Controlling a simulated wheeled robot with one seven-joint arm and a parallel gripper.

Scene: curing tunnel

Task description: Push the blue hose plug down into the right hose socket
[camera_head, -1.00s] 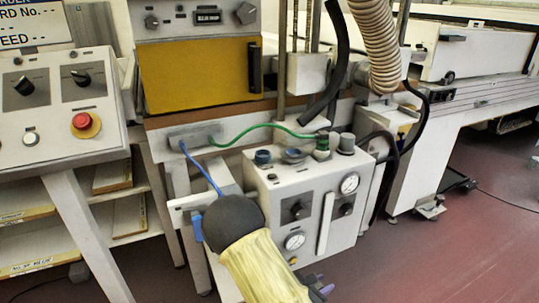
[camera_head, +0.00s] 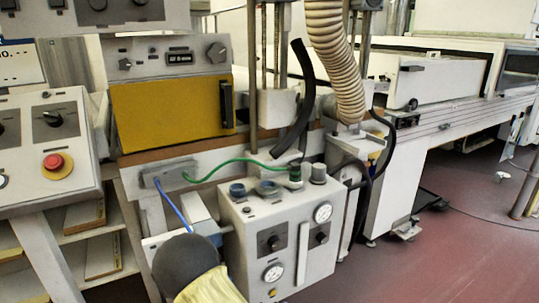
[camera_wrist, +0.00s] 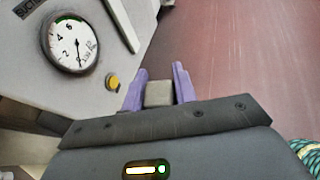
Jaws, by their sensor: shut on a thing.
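My gripper (camera_wrist: 158,92) shows in the wrist view, its purple fingers shut on a small grey block (camera_wrist: 158,94). I cannot tell whether this block is part of the blue hose plug. It is beside the front of the white box, near the gauge and yellow button. In the head view my gripper is out of sight. The blue hose (camera_head: 173,210) runs from a grey block down behind my arm; its end is hidden. On the white box (camera_head: 240,235) are two blue-ringed sockets, left (camera_head: 237,189) and right (camera_head: 266,187), with no hose visible in either.
A green plug (camera_head: 295,174) with a green hose stands upright on the box, right of the blue rings, beside a grey cap (camera_head: 318,173). A black hose (camera_head: 297,110) and ribbed duct (camera_head: 335,60) hang above. Red floor (camera_head: 430,255) lies clear at right.

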